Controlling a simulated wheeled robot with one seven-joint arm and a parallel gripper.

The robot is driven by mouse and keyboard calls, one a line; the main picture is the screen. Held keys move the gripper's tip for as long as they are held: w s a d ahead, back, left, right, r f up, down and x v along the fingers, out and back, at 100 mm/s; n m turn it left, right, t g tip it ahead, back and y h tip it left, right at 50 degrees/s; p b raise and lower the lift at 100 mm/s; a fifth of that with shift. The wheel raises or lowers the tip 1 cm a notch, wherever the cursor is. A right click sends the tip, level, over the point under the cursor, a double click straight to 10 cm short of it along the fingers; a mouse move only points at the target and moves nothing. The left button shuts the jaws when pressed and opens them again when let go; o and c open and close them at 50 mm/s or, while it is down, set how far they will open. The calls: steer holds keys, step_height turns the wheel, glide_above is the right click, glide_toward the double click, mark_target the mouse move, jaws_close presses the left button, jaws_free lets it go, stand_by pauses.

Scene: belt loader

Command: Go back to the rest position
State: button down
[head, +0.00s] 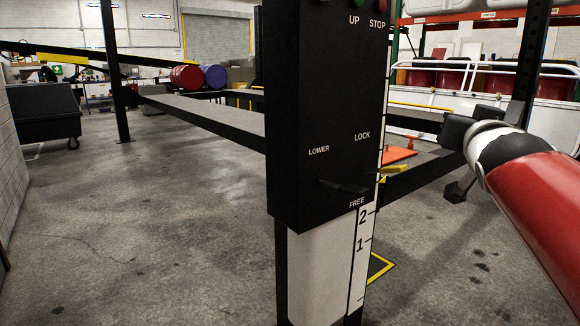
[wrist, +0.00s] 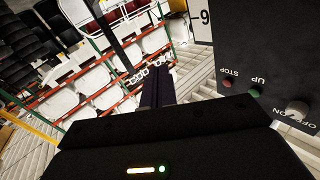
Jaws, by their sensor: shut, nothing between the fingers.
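My gripper (wrist: 157,82) shows in the wrist view with its two dark fingers together and nothing between them. In the head view the black end of my red and white arm is at the right, to the right of the control box (head: 322,110) and apart from it in the picture. The box is black, on a post, marked UP, STOP, LOCK, LOWER and FREE. A dark lever (head: 343,186) sits low on its face, just above FREE. In the wrist view the control box (wrist: 280,50) is to the right of my fingers, with a red button, a green button and an OFF/ON knob.
A white post (head: 318,270) with a number scale stands below the box. A long lift runway (head: 205,112) runs behind at left. Red (head: 187,77) and purple (head: 214,75) drums and a dark wheeled bin (head: 42,113) stand farther back. The left floor is clear.

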steer(key=s+a+f+n+g+y, duration=0.1)
steer(key=s+a+f+g, duration=0.3)
steer(key=s+f, duration=0.3)
steer(key=s+a+f+n+g+y, duration=0.2)
steer(key=s+a+f+g, duration=0.2)
steer(key=f, duration=1.1)
steer(key=s+a+f+n+g+y, duration=0.2)
steer(key=s+a+f+g, duration=0.2)
steer(key=s+f, duration=0.7)
steer(key=a, duration=0.2)
steer(key=shift+a+f, duration=0.2)
steer(key=shift+a, duration=0.2)
